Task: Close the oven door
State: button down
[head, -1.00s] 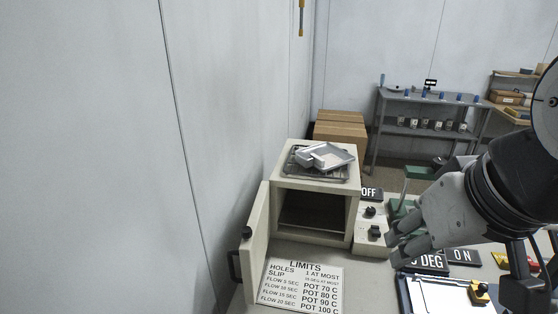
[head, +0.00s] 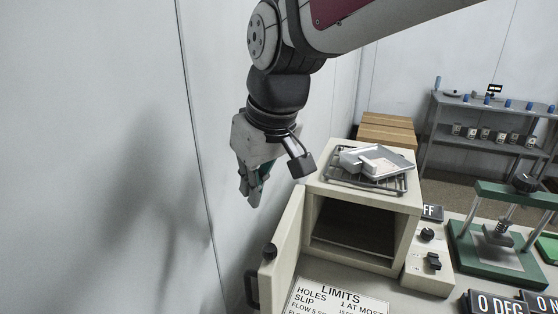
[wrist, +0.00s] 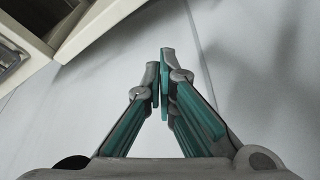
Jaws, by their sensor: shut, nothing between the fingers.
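The oven (head: 365,235) is a cream box on the bench with a dark, empty-looking inside. Its door (head: 283,245) stands wide open, hinged at the oven's left side and swung toward the front left. A dark handle (head: 252,290) is on the door's outer left face. My gripper (head: 251,200) is shut and empty, pointing down beside the wall, left of the oven and above and behind the door. It does not touch the door. In the wrist view my gripper (wrist: 164,55) has its fingertips together, with part of the cream oven and door at top left.
A rack with metal trays (head: 375,165) lies on the oven top. A LIMITS sign (head: 335,300) lies in front. A control box (head: 430,265) and a green press (head: 500,245) stand to the right. The wall (head: 130,150) is close on the left.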

aim_at(276, 249)
notch_tip(276, 249, down, 8)
jog(key=p, duration=0.1)
jog(key=shift+s+d, duration=0.45)
jog(key=shift+d+f, duration=0.1)
jog(key=shift+f, duration=0.05)
